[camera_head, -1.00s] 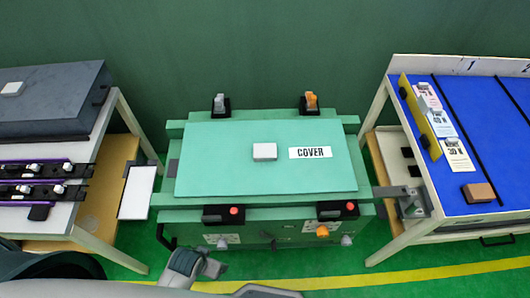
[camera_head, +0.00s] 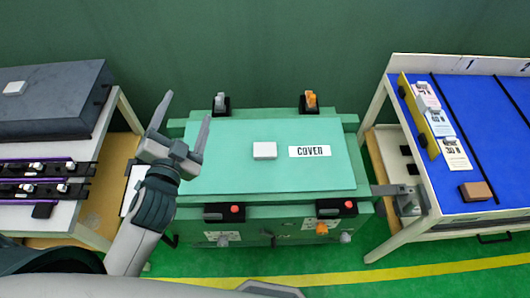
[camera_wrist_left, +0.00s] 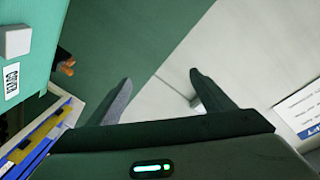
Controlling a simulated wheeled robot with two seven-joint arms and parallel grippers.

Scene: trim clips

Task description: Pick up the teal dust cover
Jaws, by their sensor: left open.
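The teal dust cover (camera_head: 330,180) lies flat on top of the green machine in the middle of the head view. It has a light grey block (camera_head: 265,150) near its centre and a white label reading COVER (camera_head: 309,151). My left gripper (camera_head: 188,108) is open and empty, above the cover's left edge with its fingers pointing away from me. In the left wrist view the open fingers (camera_wrist_left: 158,88) have nothing between them, and part of the cover (camera_wrist_left: 34,55) with its block (camera_wrist_left: 13,41) shows at the upper left. My right gripper is not in view.
Black clamps with orange and grey levers (camera_head: 312,101) stand behind the cover, and black boxes with red buttons (camera_head: 337,209) stand in front. A blue-topped table (camera_head: 500,130) is at right. A table with a dark grey box (camera_head: 50,95) and black rails (camera_head: 40,188) is at left.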

